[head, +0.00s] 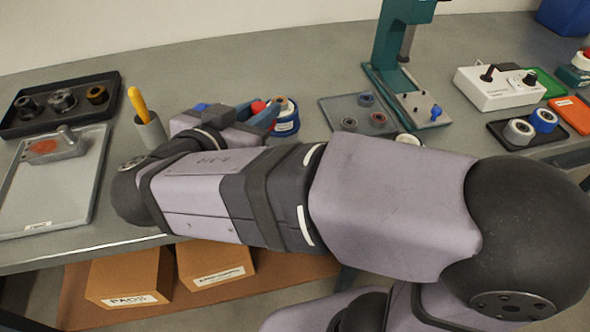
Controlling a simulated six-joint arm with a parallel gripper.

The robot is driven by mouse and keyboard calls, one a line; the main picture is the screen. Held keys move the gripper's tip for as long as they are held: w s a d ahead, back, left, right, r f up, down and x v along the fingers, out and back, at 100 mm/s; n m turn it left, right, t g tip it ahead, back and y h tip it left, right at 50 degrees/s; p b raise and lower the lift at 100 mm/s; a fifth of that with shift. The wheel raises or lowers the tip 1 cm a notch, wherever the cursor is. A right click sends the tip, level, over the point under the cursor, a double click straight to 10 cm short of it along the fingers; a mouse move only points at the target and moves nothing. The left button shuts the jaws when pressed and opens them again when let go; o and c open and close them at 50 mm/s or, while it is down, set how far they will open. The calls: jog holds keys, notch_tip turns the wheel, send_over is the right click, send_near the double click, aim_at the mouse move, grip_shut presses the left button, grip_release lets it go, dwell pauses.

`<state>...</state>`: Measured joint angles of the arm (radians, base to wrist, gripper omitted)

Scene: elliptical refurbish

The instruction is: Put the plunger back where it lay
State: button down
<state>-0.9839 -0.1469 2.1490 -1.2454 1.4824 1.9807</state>
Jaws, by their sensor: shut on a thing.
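My gripper (262,113) is at the back edge of my forearm, above the middle of the bench, with its blue-grey fingers pointing right. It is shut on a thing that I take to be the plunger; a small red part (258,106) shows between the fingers. The rest of it is hidden by the fingers and the arm, so its shape and tilt cannot be told. A blue and white round container (286,124) stands just beyond the fingertips; I cannot tell whether they touch.
A grey tray (80,190) with a metal casting and a black tray (65,85) with ring parts lie left. A cup (151,131) holds a yellow-handled tool.

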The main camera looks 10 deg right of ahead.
jog(key=s+d+r+m+g+h, duration=0.1)
jog(key=s+d+m+g+h, duration=0.2)
jog(key=s+d+m, duration=0.15)
jog(key=shift+n, duration=0.55)
jog(key=shift+w+d+f+b, duration=0.1)
jog(key=shift+d+f+b, duration=0.1)
jog(key=shift+f, duration=2.25)
jog(key=shift+w+d+f+b, duration=0.1)
jog(key=shift+f+b, duration=0.05)
jog(key=shift+f, duration=2.25)
jog(key=shift+f+b, duration=0.2)
jog(key=shift+b, duration=0.1)
jog(key=c, duration=1.6)
grip_release()
jog(key=shift+r, duration=0.1)
jog(key=shift+r, duration=0.15)
jog(key=v, duration=1.2)
jog(key=shift+s, duration=0.1)
